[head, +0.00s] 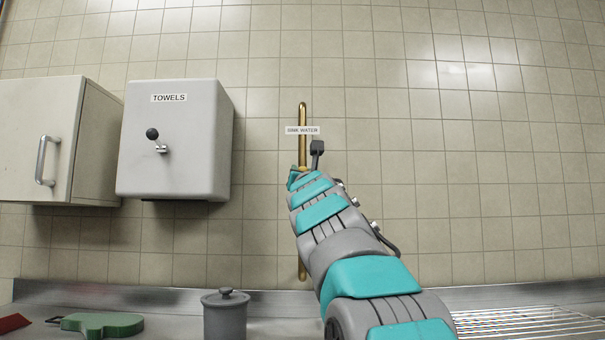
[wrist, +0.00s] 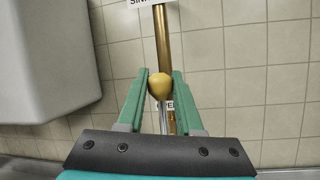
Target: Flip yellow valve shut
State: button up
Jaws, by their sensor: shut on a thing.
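The yellow valve knob (wrist: 160,86) shows in the wrist view, on a thin metal lever in front of the brass pipe (wrist: 163,40). My gripper (wrist: 161,84) has its two green fingers on either side of the knob and is shut on it. The lever points down toward me in that view, and a label partly hidden behind it reads in part "OPEN".
A grey towel dispenser (head: 175,140) with a black-knobbed crank hangs left of the pipe, beside a wall cabinet (head: 45,140). A lidded grey canister (head: 225,315), a green object (head: 103,324) and a wire rack (head: 525,323) are on the counter below. The wall to the right is clear.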

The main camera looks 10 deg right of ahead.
grip_shut()
dwell(0.9)
